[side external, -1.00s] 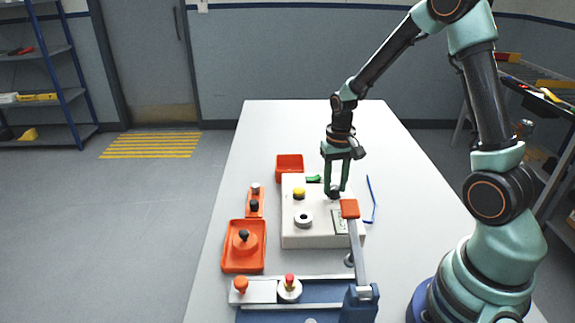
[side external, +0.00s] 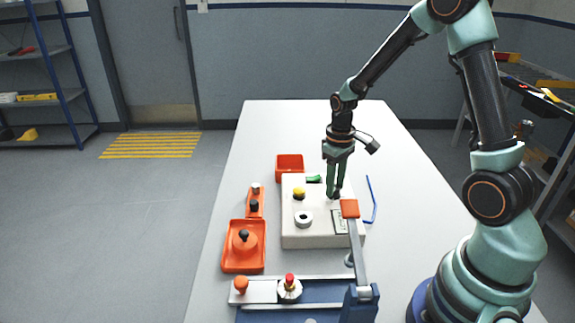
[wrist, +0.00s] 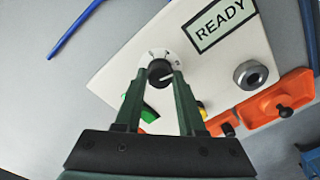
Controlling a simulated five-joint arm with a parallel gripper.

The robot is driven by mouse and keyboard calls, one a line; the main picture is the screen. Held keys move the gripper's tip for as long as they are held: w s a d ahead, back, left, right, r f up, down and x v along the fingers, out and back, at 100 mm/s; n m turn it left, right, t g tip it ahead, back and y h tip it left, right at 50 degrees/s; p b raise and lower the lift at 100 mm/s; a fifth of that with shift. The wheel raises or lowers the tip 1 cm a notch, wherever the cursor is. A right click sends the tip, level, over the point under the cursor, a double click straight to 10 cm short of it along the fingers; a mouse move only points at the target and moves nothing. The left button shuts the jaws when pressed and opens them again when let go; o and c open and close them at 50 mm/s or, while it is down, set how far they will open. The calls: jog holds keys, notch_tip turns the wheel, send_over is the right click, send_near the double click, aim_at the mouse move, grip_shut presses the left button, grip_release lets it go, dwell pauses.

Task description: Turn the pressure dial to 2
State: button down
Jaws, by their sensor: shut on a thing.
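The pressure dial is a black knob (wrist: 159,75) with a white pointer line on a pale round scale, set in the white housing (side external: 291,236). In the wrist view the pointer slants along the knob; the scale's numbers are too small to read. My gripper (wrist: 160,78) has its two green fingers closed on either side of the knob. In the side external view my gripper (side external: 334,196) reaches down to the housing's right part, and the knob is mostly hidden by the fingers.
The housing also bears a READY plate (wrist: 223,22), a grey round socket (wrist: 250,75), a green part (side external: 313,179) and a yellow button (side external: 299,193). Orange trays (side external: 228,262) lie left; a blue rod (side external: 371,200) lies right.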

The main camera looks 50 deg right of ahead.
jog(key=shift+w, duration=0.1)
jog(key=c, duration=0.5)
grip_release()
notch_tip(320, 180, up, 12)
dwell(0.3)
jog(key=shift+r, duration=0.15)
jog(key=s+a+r+t, duration=0.5)
jog(key=s+a+r, duration=0.2)
jog(key=a, duration=0.4)
jog(key=shift+s+a+t, duration=0.15)
jog(key=shift+s+t, duration=0.15)
jog(key=shift+s, duration=0.4)
